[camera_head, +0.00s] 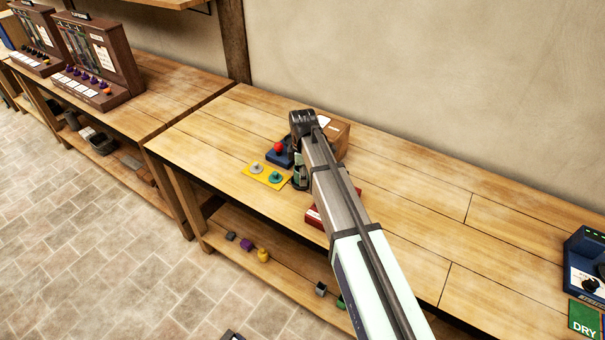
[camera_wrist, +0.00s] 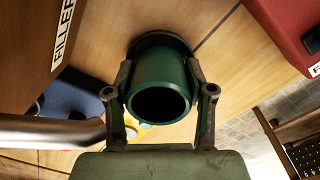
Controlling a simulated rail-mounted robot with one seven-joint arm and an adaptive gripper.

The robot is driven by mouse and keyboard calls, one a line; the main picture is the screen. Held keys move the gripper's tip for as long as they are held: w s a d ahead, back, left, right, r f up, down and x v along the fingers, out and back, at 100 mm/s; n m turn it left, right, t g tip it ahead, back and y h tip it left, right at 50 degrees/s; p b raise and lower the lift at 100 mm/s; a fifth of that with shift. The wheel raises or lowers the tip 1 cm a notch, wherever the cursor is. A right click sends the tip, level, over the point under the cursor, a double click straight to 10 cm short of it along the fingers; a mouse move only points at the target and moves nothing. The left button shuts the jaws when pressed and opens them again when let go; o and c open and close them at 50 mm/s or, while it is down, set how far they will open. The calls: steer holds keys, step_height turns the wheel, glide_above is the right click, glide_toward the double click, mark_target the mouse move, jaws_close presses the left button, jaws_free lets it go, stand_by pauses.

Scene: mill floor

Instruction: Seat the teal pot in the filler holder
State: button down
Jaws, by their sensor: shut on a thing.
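In the wrist view my gripper (camera_wrist: 161,92) is shut on the teal pot (camera_wrist: 160,72), with one finger on each side and the round opening facing the camera. A dark round rim (camera_wrist: 160,40), which looks like the filler holder, shows behind the pot's far end. I cannot tell whether the pot is inside it or just in front of it. The wooden filler box (camera_wrist: 30,60) with a FILLER label stands at the left; it also shows in the head view (camera_head: 338,138). In the head view my arm hides most of the pot and the holder.
A blue base (camera_head: 286,160) with a red knob (camera_head: 278,147) stands beside the filler. A yellow plate (camera_head: 258,174) with small round pieces lies in front. A red box (camera_head: 316,216) is partly behind my arm. A metal tube (camera_wrist: 50,131) reaches in from the left.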

steer(key=shift+f, duration=0.15)
steer(key=c, duration=0.7)
jaws_free()
step_height(320, 180, up, 11)
steer(key=p, duration=0.6)
steer(key=shift+s, duration=0.15)
